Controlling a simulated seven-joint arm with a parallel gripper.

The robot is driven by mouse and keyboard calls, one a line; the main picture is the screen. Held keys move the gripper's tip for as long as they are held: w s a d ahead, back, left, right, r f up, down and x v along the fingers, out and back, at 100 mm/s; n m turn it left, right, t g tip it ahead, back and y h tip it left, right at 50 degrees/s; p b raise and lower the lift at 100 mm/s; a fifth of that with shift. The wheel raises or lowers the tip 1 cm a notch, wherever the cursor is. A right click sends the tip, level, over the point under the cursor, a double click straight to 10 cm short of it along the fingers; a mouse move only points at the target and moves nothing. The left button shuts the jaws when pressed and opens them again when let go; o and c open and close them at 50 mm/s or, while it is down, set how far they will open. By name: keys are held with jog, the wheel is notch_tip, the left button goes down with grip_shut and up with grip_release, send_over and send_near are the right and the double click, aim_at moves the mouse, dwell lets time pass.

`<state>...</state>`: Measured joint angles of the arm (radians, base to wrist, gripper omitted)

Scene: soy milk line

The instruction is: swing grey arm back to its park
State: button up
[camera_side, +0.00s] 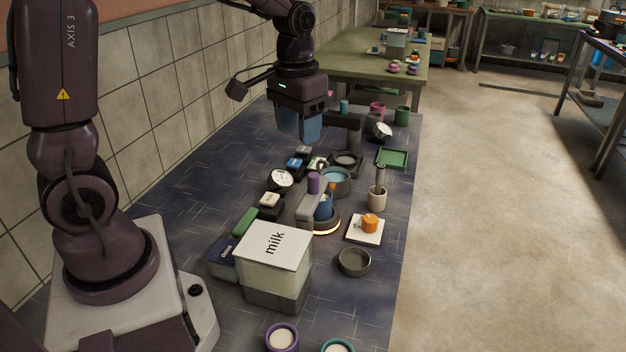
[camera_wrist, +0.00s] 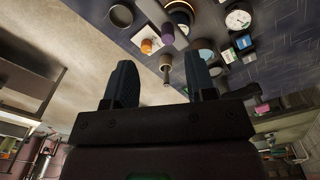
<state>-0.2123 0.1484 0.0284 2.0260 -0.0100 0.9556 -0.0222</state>
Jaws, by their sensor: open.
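My gripper (camera_side: 298,128) hangs above the back part of the blue work mat in the side view, with its two blue fingers apart and nothing between them. The fingers also show apart in the wrist view (camera_wrist: 160,85). A light grey arm (camera_side: 309,205) with an upright purple knob (camera_side: 313,183) lies by a blue vessel (camera_side: 324,206) on a round base with a glowing rim. The purple knob also shows in the wrist view (camera_wrist: 167,33). A darker grey arm (camera_side: 346,119) with a teal knob (camera_side: 344,105) stands just right of my gripper. I cannot tell its park position.
A milk box (camera_side: 274,247) stands in front. A white pad (camera_side: 365,231) with an orange piece (camera_side: 370,223), a pestle cup (camera_side: 377,198), a green tray (camera_side: 391,158) and a dark bowl (camera_side: 354,262) line the right side. Dials and small blocks crowd the middle.

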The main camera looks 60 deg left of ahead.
aim_at(313, 175)
jog(key=shift+n, duration=0.3)
jog(key=w+f, duration=0.1)
jog(key=f, duration=0.3)
jog(key=w+a+f, duration=0.1)
jog(key=f, duration=0.4)
jog(key=w+f, duration=0.1)
jog(key=f, duration=0.3)
jog(key=shift+w+a+f, duration=0.3)
grip_shut()
